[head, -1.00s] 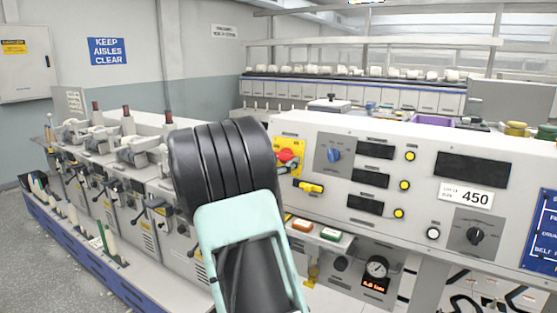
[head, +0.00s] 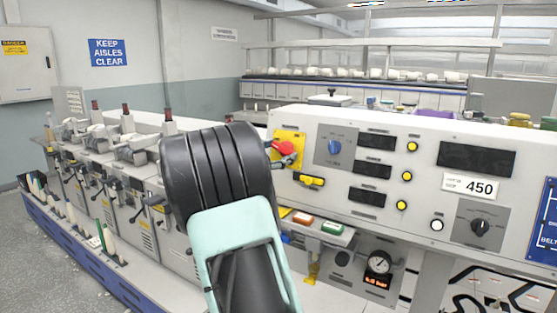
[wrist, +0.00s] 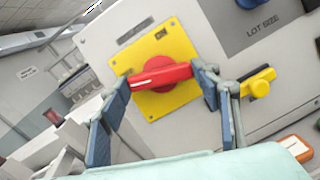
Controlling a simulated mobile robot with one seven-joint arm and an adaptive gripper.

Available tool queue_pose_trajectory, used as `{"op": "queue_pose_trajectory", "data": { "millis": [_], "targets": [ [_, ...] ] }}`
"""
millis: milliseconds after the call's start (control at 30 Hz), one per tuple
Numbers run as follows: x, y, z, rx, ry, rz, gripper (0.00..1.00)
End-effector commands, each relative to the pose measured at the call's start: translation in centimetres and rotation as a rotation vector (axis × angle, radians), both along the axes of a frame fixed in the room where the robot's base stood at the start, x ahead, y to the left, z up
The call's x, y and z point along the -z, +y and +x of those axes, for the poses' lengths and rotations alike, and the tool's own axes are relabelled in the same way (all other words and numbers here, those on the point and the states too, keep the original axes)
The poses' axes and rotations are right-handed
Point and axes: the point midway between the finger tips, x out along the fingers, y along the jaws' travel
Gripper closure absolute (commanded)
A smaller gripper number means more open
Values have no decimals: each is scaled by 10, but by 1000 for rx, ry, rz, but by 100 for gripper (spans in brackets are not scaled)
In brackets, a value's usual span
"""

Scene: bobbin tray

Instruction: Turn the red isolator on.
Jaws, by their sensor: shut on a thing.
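The red isolator handle (wrist: 160,76) sits on a square yellow plate (wrist: 178,42) on the pale machine panel. An "ON" mark shows near the plate's upper edge in the wrist view. My gripper (wrist: 163,78) has its two dark blue fingers at opposite ends of the red handle, shut on it. The handle lies nearly level across the wrist picture, tilted relative to the plate's edges.
A yellow switch (wrist: 258,82) sits close by my right finger; it also shows in the head view (head: 309,180). A blue knob (head: 335,147), yellow lamps and dark displays are to the right.

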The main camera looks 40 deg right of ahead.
Motion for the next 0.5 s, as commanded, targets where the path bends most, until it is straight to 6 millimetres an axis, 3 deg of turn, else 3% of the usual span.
{"op": "queue_pose_trajectory", "data": {
  "millis": [500],
  "targets": [
    [2, 2, 4, 118, -442, 184, 66]
  ]
}}
